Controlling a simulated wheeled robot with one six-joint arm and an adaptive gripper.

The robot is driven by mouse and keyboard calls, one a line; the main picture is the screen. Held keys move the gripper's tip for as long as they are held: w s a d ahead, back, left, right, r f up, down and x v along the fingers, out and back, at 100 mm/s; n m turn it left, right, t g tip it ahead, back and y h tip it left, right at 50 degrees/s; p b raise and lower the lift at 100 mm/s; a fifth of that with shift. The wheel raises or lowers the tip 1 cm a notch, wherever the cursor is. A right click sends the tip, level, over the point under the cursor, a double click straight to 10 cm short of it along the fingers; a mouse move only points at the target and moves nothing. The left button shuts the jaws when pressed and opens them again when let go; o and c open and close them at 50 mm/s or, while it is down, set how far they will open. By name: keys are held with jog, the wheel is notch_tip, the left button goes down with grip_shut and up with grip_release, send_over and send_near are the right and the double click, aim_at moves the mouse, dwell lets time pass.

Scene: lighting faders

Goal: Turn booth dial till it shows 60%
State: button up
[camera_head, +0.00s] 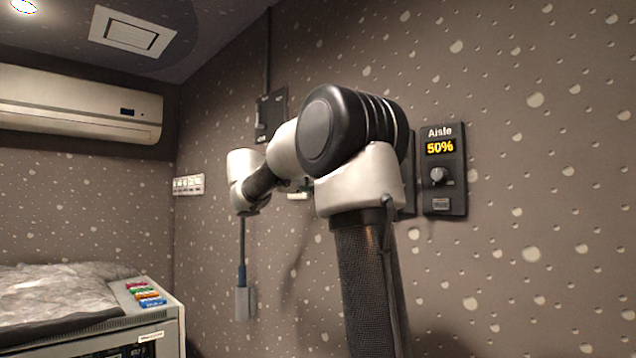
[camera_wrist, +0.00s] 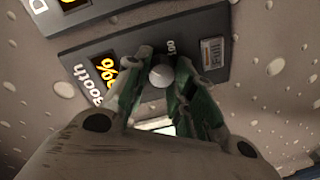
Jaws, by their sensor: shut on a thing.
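The Booth panel (camera_wrist: 75,50) is a dark wall plate, seen tilted in the wrist view. Its dial is a small round grey knob (camera_wrist: 161,70). My gripper (camera_wrist: 158,80) has its green-padded fingers on either side of the knob and is shut on it. The panel's yellow display (camera_wrist: 106,67) is partly covered by a finger; a percent sign shows, but the full number cannot be read. In the head view my arm hides the gripper and the Booth dial.
The Aisle panel (camera_head: 443,190) on the wall right of my arm reads 50%. Another dimmer panel (camera_wrist: 88,14) lies close beside the Booth panel. A dark wall box (camera_head: 270,115) and a white switch strip (camera_head: 188,184) are further left.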

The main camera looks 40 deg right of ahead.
jog(key=n, duration=1.6)
jog(key=f+n+g+h, duration=0.1)
jog(key=n, duration=0.7)
jog(key=shift+s, duration=0.1)
jog(key=shift+n, duration=0.5)
jog(key=o, duration=1)
jog(key=shift+r, duration=0.1)
jog(key=shift+o, duration=0.2)
